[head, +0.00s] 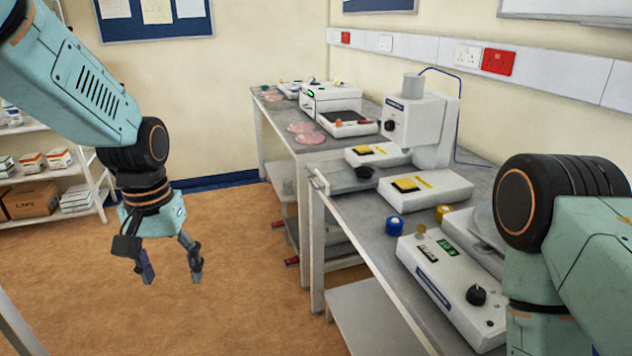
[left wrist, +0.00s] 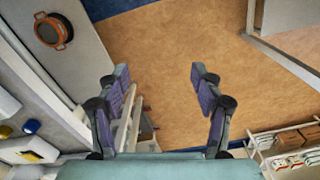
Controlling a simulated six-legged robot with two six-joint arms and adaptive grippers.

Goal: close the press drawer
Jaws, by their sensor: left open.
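The white tablet press (head: 418,125) stands on the grey bench at the right of the head view. A shallow grey tray-like drawer (head: 348,182) sticks out to the left from below it, with a pale bar across its outer end at the bench edge. A small dark round thing lies at the drawer's far right corner. My left gripper (head: 171,270) is open and empty, hanging over the floor well left of the drawer and apart from it. Its spread fingers (left wrist: 160,88) also show in the left wrist view. I cannot pick out the drawer there. My right gripper is out of the frame.
White devices with yellow pads (head: 425,190), a blue cap (head: 394,226) and a control box (head: 450,285) crowd the bench. Red-ended parts (head: 291,261) protrude below it. A shelf rack (head: 85,185) stands at left. Open floor (head: 225,290) lies between.

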